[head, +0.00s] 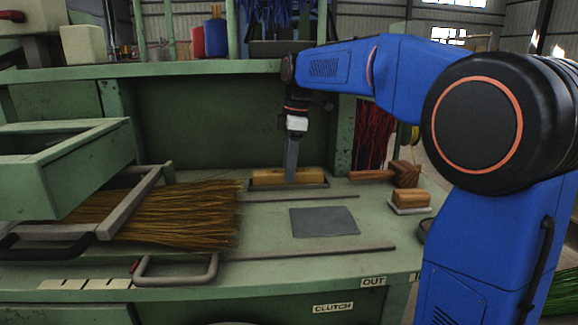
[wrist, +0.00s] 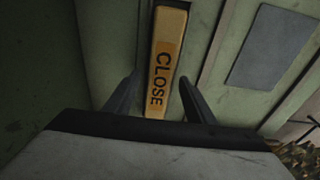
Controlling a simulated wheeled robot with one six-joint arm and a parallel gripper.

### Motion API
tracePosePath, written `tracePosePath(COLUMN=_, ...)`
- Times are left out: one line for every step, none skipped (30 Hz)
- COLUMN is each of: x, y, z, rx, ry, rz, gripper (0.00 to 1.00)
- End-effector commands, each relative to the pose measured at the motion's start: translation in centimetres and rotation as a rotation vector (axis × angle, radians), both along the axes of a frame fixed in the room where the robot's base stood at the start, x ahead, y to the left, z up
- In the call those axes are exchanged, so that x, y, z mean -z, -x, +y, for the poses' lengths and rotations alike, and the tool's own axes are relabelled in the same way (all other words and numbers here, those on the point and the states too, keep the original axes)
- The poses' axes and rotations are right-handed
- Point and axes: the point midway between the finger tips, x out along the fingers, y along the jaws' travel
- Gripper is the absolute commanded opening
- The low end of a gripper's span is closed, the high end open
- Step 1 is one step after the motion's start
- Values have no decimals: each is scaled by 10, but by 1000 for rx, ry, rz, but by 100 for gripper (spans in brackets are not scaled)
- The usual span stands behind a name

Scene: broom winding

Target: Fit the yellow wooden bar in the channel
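The yellow wooden bar (head: 268,176) lies lengthwise at the back of the green bench, at a low dark-edged channel (head: 262,187). The wrist view shows its top with the word CLOSE (wrist: 167,50). I cannot tell whether the bar is fully seated in the channel. The right finger is close to the bar, and a gap shows on the left.
A grey plate (head: 324,222) lies flat in front of the bar. A wooden mallet (head: 403,175) and a wooden block on a base (head: 410,198) stand to the right. Straw bristles (head: 185,215) under a grey frame cover the left. A thin slot runs along the front.

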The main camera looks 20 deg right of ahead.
Motion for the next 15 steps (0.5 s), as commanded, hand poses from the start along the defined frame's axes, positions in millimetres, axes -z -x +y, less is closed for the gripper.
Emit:
tracePosePath(x=0, y=0, z=0, rx=0, ry=0, rz=0, gripper=50)
tracePosePath(x=0, y=0, z=0, rx=0, ry=0, rz=0, gripper=50)
tracePosePath(x=0, y=0, z=0, rx=0, ry=0, rz=0, gripper=50)
tracePosePath(x=0, y=0, z=0, rx=0, ry=0, rz=0, gripper=50)
tracePosePath(x=-1, y=0, z=0, rx=0, ry=0, rz=0, gripper=50)
tracePosePath(x=-2, y=0, z=0, rx=0, ry=0, rz=0, gripper=50)
tracePosePath(x=-4, y=0, z=0, rx=0, ry=0, rz=-1, gripper=50)
tracePosePath(x=-6, y=0, z=0, rx=0, ry=0, rz=-1, gripper=50)
tracePosePath(x=-10, y=0, z=-1, rx=0, ry=-1, rz=-2, gripper=50)
tracePosePath(x=-14, y=0, z=-1, rx=0, ry=-1, rz=-2, gripper=50)
tracePosePath(x=-18, y=0, z=-2, rx=0, ry=-1, rz=-2, gripper=50)
tracePosePath(x=-24, y=0, z=-3, rx=0, ry=0, rz=-3, gripper=50)
tracePosePath(x=-29, y=0, z=-3, rx=0, ry=0, rz=-3, gripper=50)
tracePosePath(x=-34, y=0, z=-4, rx=0, ry=-1, rz=-2, gripper=50)
tracePosePath(x=-40, y=0, z=-5, rx=0, ry=0, rz=-3, gripper=50)
